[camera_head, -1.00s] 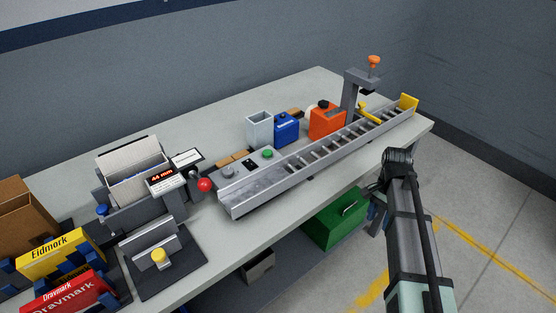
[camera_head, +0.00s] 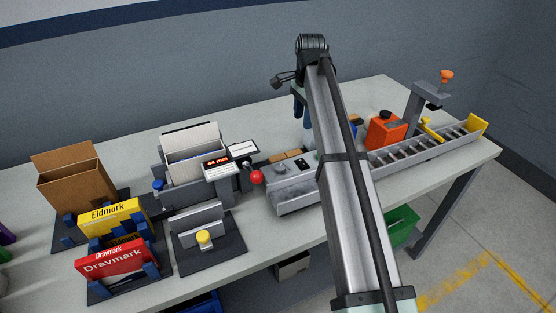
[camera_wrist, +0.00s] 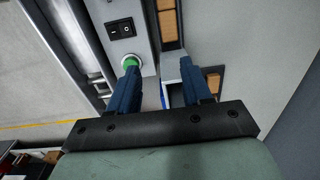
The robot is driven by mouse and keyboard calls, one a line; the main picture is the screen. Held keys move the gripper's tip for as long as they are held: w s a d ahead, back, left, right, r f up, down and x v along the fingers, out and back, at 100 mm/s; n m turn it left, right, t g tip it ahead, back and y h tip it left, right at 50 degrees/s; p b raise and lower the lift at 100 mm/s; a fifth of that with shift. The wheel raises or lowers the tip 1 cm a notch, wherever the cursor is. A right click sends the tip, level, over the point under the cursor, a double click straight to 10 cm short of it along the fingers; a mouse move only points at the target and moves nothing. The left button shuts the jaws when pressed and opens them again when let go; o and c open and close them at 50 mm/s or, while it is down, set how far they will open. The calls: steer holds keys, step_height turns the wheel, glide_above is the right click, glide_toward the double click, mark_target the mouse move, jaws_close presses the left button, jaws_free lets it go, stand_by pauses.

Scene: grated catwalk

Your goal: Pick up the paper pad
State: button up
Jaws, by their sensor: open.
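The thing most like a paper pad is a white, sheet-like block (camera_head: 195,142) standing in a grey holder (camera_head: 182,190) left of centre in the head view; I cannot be sure of it. It leans back and its lower part is hidden by the holder. My gripper (camera_head: 299,108) is up and to the right of it, above the table. In the wrist view my gripper (camera_wrist: 160,64) is open, its two blue fingers apart with nothing held between them. A light grey container (camera_wrist: 174,68) lies below, between the fingers, and a green button (camera_wrist: 131,61) shows by the left fingertip.
A control box with a red knob (camera_head: 256,177) and a display (camera_head: 217,163) stand beside the holder. An orange can (camera_head: 386,131) and roller conveyor (camera_head: 440,143) are right.

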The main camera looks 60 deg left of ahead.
steer(key=s+a, duration=0.2)
steer(key=s, duration=0.5)
glide_above(275, 158)
steer(key=f, duration=0.8)
steer(key=shift+s+d+f, duration=0.1)
steer(key=shift+d+f, duration=0.1)
steer(key=shift+f, duration=0.2)
steer(key=shift+a+f, duration=0.2)
steer(key=shift+f, duration=2.65)
steer(key=shift+c, duration=0.5)
steer(key=c, duration=0.7)
steer(key=shift+r, duration=0.2)
